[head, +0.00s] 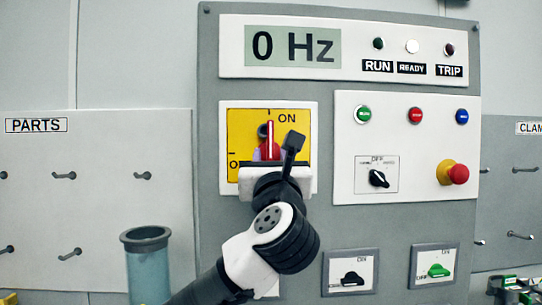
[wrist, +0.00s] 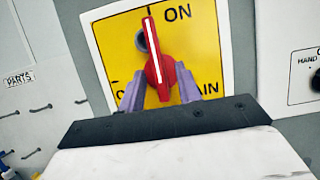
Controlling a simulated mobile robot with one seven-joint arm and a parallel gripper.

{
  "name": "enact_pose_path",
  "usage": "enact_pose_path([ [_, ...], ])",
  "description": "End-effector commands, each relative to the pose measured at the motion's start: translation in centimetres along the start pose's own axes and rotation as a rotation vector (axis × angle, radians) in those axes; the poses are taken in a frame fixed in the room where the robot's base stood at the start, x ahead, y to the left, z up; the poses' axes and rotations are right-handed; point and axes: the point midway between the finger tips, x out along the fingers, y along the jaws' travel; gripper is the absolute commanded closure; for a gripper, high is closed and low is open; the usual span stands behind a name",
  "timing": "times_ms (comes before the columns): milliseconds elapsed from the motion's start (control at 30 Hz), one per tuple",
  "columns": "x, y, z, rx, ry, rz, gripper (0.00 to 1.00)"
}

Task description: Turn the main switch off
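The main switch (head: 270,142) is a red rotary handle with a white line on a yellow plate (head: 237,118) with a white border. Its handle points up toward ON, and in the wrist view the handle (wrist: 157,62) leans slightly left. My gripper (wrist: 160,90) is in front of the switch, with one purple-grey finger on each side of the handle's lower part. The fingers stand apart, with the red handle between them. Whether they touch it is hard to tell. The lower part of the plate, with the OFF side lettering, is partly hidden by my gripper.
The grey panel also carries a display reading 0 Hz (head: 292,47), push buttons (head: 415,115), a red emergency knob (head: 458,174), a black selector (head: 378,178) and two lower switches, black (head: 352,279) and green (head: 438,271). A blue-grey cylinder (head: 147,265) stands at lower left.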

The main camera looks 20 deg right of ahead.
Motion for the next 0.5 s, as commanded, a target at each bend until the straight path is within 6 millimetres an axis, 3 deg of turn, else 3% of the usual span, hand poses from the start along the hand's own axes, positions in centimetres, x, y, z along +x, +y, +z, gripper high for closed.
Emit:
enact_pose_path([
  [67, -0.02, 0.01, -0.01, 0.000, 0.000, 0.000, 0.66],
  [333, -0.04, 0.01, 0.01, 0.000, 0.000, 0.000, 1.00],
  [500, -0.05, 0.02, 0.01, -0.001, 0.000, 0.001, 1.00],
])
